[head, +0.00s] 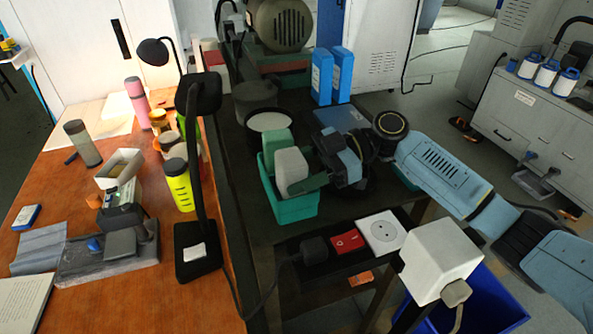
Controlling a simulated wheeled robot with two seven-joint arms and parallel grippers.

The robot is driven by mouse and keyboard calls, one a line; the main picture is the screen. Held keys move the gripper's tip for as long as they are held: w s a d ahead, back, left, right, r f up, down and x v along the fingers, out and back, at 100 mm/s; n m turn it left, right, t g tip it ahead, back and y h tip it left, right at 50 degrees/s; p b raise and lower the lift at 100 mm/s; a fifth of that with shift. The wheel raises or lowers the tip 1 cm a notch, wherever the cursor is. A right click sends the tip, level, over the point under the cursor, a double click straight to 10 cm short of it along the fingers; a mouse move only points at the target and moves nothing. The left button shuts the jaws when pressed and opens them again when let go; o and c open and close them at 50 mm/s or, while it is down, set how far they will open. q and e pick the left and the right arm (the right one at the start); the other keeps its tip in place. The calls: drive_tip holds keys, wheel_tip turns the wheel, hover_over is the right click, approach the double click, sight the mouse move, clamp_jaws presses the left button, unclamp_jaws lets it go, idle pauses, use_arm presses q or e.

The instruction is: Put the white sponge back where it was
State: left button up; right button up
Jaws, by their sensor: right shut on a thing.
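The white sponge (291,168) is a pale rounded block at the teal bin (292,211), beside a green block (277,143). My right gripper (303,178) comes in from the right and is shut on the white sponge, with a green finger across its lower right side. The sponge stands roughly upright, its lower part at the bin's opening. I cannot tell whether it touches the bin's floor. The far finger is hidden. My left gripper is not in view.
Behind the bin are a round white-topped container (270,122) and two blue bottles (331,76). A black desk lamp (198,170) stands left, on the orange table (110,300). A socket strip with a red switch (347,241) lies in front. A white box (440,260) stands front right.

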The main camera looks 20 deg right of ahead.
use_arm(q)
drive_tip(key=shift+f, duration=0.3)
use_arm(e)
drive_tip(key=shift+f, duration=0.25)
drive_tip(key=o, duration=1)
drive_tip(key=shift+f, duration=0.1)
drive_tip(key=shift+w+d+b, duration=0.1)
drive_tip(key=shift+d+b, duration=0.25)
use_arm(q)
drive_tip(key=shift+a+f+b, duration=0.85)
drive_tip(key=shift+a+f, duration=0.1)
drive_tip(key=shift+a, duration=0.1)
use_arm(e)
drive_tip(key=v, duration=1.2)
drive_tip(key=shift+w+d+r, duration=0.1)
drive_tip(key=shift+d+r, duration=0.15)
drive_tip(key=shift+d, duration=0.1)
